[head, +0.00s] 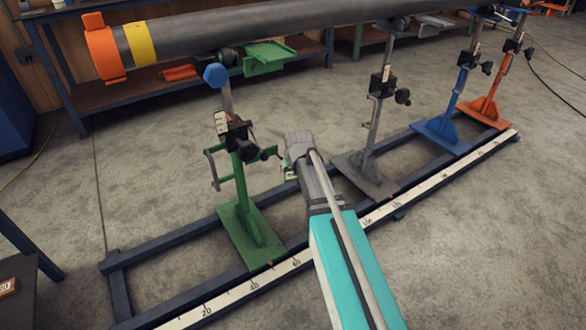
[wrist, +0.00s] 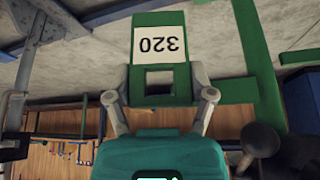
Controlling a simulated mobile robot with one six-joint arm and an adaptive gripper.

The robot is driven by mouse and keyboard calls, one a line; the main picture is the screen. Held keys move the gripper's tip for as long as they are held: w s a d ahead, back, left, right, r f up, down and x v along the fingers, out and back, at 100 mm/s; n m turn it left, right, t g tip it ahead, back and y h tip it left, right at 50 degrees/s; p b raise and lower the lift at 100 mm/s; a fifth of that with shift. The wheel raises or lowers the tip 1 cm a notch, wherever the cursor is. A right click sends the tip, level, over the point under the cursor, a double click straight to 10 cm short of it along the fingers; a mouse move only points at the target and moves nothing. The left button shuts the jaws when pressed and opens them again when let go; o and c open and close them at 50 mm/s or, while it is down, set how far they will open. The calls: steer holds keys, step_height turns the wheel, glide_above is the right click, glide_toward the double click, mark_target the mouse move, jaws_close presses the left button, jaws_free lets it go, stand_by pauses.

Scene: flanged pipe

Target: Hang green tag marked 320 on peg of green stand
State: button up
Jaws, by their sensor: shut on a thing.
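The green tag (wrist: 160,94) fills the middle of the wrist view, with a white label reading 320 upside down and a square opening below it. My gripper (wrist: 164,76) is shut on the tag, one finger at each side. The stand's green post (wrist: 258,60) is right of the tag in the wrist view, with a visible gap.
A black knob (wrist: 262,140) is close at lower right in the wrist view. A grey pipe (head: 250,30) runs above the stands. Grey (head: 370,170), blue (head: 445,130) and orange (head: 490,108) stands are to the right. A scale rail (head: 275,272) crosses the floor.

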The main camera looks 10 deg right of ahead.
mark_target(278, 154)
steer(key=shift+w+a+f+b, duration=0.1)
steer(key=shift+w+a, duration=0.3)
steer(key=shift+w, duration=0.85)
steer(key=shift+w+a+f+b, duration=0.1)
steer(key=shift+w+a, duration=0.25)
steer(key=shift+w, duration=0.85)
steer(key=shift+w+a+f+b, duration=0.1)
steer(key=shift+w+a, duration=0.3)
steer(key=shift+w, duration=0.85)
steer(key=shift+w+a+f, duration=0.15)
steer(key=shift+w+a, duration=0.05)
steer(key=shift+w, duration=0.25)
steer(key=o, duration=0.9)
steer(key=shift+c, duration=0.2)
